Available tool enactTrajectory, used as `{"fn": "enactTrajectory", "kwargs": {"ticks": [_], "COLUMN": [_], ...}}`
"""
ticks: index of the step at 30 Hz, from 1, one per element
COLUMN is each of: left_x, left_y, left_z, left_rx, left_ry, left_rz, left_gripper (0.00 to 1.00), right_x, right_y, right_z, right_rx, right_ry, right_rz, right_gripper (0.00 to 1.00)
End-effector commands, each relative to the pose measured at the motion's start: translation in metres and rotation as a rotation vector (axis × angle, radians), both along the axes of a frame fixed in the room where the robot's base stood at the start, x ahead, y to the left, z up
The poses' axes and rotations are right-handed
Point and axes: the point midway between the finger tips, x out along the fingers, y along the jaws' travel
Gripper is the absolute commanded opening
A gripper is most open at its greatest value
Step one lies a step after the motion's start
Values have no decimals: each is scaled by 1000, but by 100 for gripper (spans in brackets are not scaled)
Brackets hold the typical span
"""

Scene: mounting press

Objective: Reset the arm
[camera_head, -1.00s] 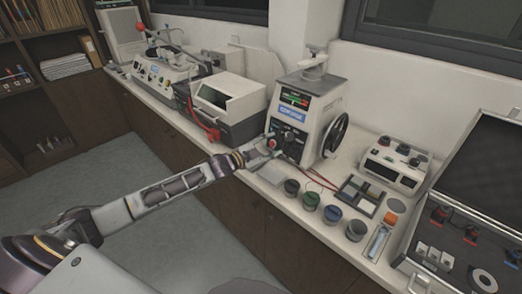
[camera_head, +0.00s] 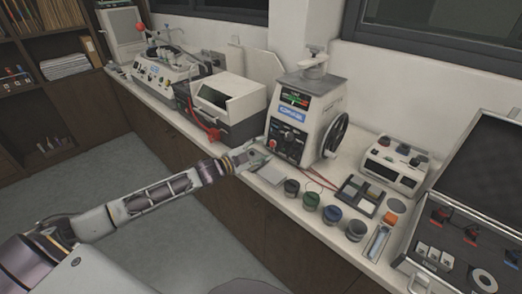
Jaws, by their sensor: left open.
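My left arm comes in from the lower left and reaches to the front edge of the counter. My left gripper (camera_head: 258,158) is open at the end of it, with nothing seen between its fingers. It is just in front of and left of the mounting press (camera_head: 310,112), a pale box with a blue label, a lit display, knobs on its front and a black handwheel on its right side. The gripper looks apart from the press front. My right gripper is not in the picture.
Several small jars (camera_head: 331,214) stand along the counter's front edge, right of the gripper. A dark sample tray (camera_head: 360,194), a meter box (camera_head: 396,165) and an open case (camera_head: 455,245) lie further right. A boxy machine (camera_head: 228,100) stands left of the press. The floor in front is clear.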

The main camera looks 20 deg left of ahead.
Motion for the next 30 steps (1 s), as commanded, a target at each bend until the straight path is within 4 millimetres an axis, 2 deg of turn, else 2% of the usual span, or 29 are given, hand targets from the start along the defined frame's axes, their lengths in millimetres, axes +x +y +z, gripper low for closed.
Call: {"fn": "enactTrajectory", "kwargs": {"ticks": [17, 23, 30], "left_x": [-2, -11, -34], "left_y": [-3, -16, -39], "left_z": [-4, -21, -56], "left_rx": [-5, -26, -69], "left_ry": [12, 81, 234], "left_rz": [5, 39, 122], "left_gripper": [53, 53, 53], "right_x": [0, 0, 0], "right_y": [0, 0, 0], "right_z": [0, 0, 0], "right_rx": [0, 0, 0], "right_ry": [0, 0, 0], "right_rz": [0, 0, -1], "right_gripper": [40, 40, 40]}}
